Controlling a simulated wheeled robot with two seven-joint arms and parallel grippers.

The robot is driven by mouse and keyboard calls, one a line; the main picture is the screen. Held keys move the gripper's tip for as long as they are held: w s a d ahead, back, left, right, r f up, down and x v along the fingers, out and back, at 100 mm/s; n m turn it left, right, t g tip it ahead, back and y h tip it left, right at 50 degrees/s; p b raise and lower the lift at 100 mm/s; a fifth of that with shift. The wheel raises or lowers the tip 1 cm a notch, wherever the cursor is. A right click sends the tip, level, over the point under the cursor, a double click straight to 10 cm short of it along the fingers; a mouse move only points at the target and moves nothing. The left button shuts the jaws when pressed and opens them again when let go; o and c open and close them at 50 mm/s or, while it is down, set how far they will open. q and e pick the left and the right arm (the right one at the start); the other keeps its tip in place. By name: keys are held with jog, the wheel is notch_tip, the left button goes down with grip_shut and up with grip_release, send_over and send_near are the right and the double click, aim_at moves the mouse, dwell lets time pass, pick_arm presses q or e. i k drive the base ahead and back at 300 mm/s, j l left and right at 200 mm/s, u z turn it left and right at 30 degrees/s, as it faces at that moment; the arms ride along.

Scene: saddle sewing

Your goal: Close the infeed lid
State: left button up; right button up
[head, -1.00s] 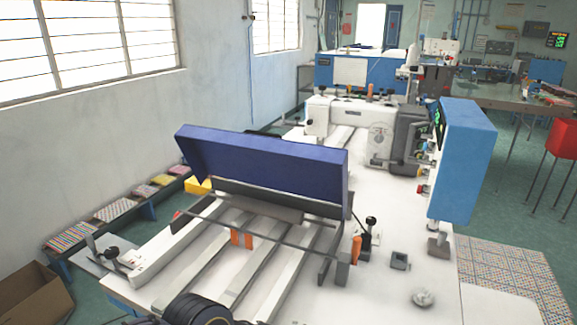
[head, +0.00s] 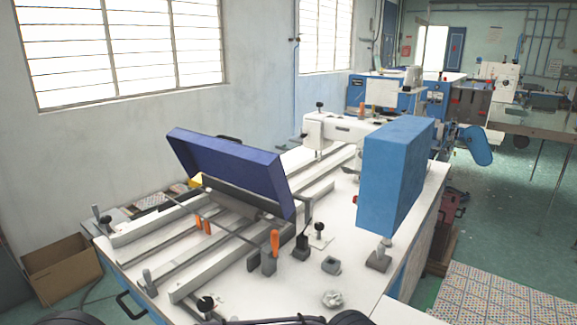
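The infeed lid (head: 232,170) is a long dark blue cover on the white sewing machine table (head: 330,235). It stands raised and tilted over the rails at the infeed end, with its underside open toward the front left. A black handle (head: 229,138) shows behind its upper edge. Grey rails (head: 190,262) run beneath it, and a thin dark rod crosses in front of it. Neither gripper can be made out. Only dark rounded parts, likely of my arms, show at the bottom edge.
A blue box-shaped panel (head: 393,175) stands on a post right of the lid. Orange-handled clamps (head: 275,243) and black knobs (head: 205,304) rise from the table. A cardboard box (head: 62,270) sits on the floor at left. Patterned sheeting (head: 490,300) covers floor at right.

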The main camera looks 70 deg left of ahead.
aim_at(258, 171)
jog(key=i+l+u, duration=0.15)
jog(key=i, duration=0.35)
jog(key=i+l+u, duration=0.15)
jog(key=i, duration=0.4)
jog(key=i+u, duration=0.25)
jog(key=u, duration=0.2)
jog(key=i+u, duration=0.25)
jog(key=u, duration=0.2)
jog(key=i+u, duration=0.25)
jog(key=u, duration=0.2)
jog(key=i+l+u, duration=0.2)
jog(key=u, duration=0.25)
jog(key=i+l+u, duration=0.1)
jog(key=u, duration=0.35)
jog(key=i+l+u, duration=0.2)
jog(key=u, duration=0.25)
jog(key=i+l+u, duration=0.2)
jog(key=u, duration=0.25)
jog(key=i+l+u, duration=0.1)
jog(key=l+u, duration=0.55)
jog(key=u, duration=0.25)
jog(key=i+l, duration=0.05)
